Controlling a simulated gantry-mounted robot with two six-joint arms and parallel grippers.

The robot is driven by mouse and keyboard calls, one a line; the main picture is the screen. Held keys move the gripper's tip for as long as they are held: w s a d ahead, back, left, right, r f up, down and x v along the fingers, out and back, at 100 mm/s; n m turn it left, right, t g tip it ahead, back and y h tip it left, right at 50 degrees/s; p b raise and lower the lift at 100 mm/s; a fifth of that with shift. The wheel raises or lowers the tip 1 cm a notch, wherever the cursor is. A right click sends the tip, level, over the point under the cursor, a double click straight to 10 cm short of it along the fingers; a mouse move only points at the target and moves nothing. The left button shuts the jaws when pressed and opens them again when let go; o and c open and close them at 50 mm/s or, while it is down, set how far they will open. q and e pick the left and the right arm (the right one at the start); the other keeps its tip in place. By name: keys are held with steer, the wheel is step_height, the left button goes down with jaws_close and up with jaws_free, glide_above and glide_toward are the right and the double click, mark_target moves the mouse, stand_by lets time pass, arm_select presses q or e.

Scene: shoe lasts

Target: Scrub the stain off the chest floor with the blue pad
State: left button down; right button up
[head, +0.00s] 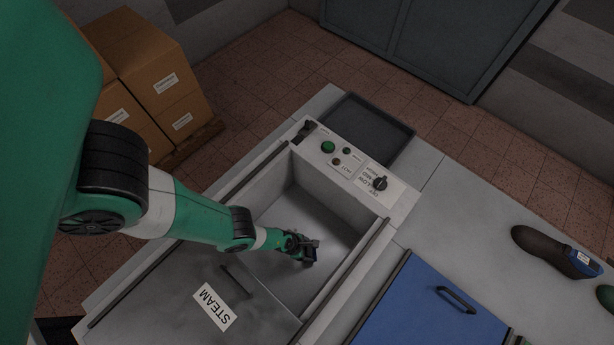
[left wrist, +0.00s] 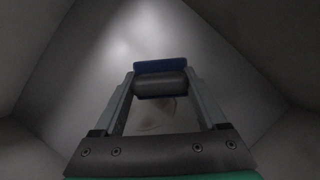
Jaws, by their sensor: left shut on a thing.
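The steam chest is open, with its grey floor (head: 323,222) and inner walls in view. My left gripper (head: 306,249) reaches down into the chest. It is shut on the blue pad (head: 315,255), of which only a small part shows in the head view. In the left wrist view the blue pad (left wrist: 160,66) has a dark rounded grip held between the two fingers. A faint brownish stain (left wrist: 152,114) on the chest floor shows between the fingers. I cannot tell whether the pad touches the floor. My right gripper is not in view.
The grey lid marked STEAM (head: 190,290) lies at the chest's near left. A blue lid (head: 425,310) is to the right. A dark tray (head: 365,128) and a brown shoe last (head: 540,248) rest on the bench.

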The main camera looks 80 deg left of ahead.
arm_select(q)
steer(key=shift+w+a+r+p, duration=0.15)
steer(key=shift+r+p, duration=0.2)
steer(key=shift+r, duration=0.25)
steer(key=shift+a+r+p, duration=0.1)
steer(key=shift+r+p, duration=0.25)
steer(key=shift+r, duration=0.25)
steer(key=shift+r+p, duration=1.6)
steer(key=shift+p, duration=0.05)
